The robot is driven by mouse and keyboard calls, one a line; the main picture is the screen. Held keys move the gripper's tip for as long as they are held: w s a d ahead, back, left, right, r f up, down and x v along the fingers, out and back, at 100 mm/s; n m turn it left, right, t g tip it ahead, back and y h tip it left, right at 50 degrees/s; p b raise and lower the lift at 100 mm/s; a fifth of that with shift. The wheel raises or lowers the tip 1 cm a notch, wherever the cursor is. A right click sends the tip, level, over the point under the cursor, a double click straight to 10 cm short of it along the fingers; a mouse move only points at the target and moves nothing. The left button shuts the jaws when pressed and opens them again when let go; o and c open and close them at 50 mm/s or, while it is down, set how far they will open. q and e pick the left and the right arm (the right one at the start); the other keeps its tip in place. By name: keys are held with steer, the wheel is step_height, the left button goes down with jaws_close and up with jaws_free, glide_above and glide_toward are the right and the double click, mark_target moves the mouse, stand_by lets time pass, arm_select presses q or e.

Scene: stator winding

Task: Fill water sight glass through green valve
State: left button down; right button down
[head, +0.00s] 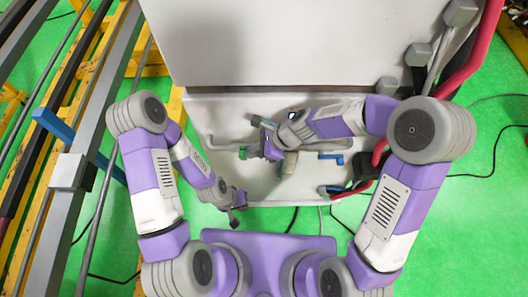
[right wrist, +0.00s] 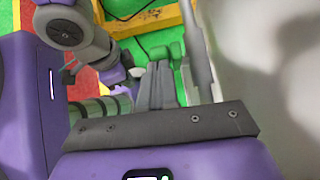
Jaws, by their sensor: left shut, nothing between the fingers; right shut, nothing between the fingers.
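The green valve's handle (head: 243,152) sits on the pipework at the left of the pale recess in the head view. Green parts (right wrist: 165,52) also show just beyond my fingertips in the right wrist view. My right gripper (head: 255,149) is shut and empty beside the green handle; I cannot tell whether they touch. Its closed fingers (right wrist: 157,72) point at the green parts. My left gripper (head: 236,208) is shut and empty, low at the recess's front edge, apart from the valve. I cannot make out the water sight glass clearly.
A blue-handled valve (head: 333,157) is on the pipe to the right. Red hoses (head: 379,152) and a dark block are at the recess's right side. A large pale panel (head: 290,50) stands above. Yellow framing (head: 93,45) and grey beams are at the left.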

steer(key=d+f+p+v, duration=0.1)
steer(key=p+v, duration=0.1)
steer(key=v, duration=1.1)
steer(key=shift+d, duration=0.2)
steer(key=shift+f, duration=0.1)
steer(key=s+d+f+n+h+b, duration=0.1)
steer(key=f+n+b, duration=0.4)
steer(key=f, duration=0.9)
steer(key=s+d+f+n+h+b, duration=0.1)
steer(key=s+d+f+n+b, duration=0.2)
steer(key=f, duration=1.2)
steer(key=s+d+f+n+h+b, duration=0.1)
steer(key=s+f+n+b, duration=0.6)
steer(key=f, duration=0.7)
steer(key=shift+s+d+f+t+h+b, duration=0.2)
steer(key=shift+d+t+h+b, duration=0.15)
steer(key=shift+h, duration=0.25)
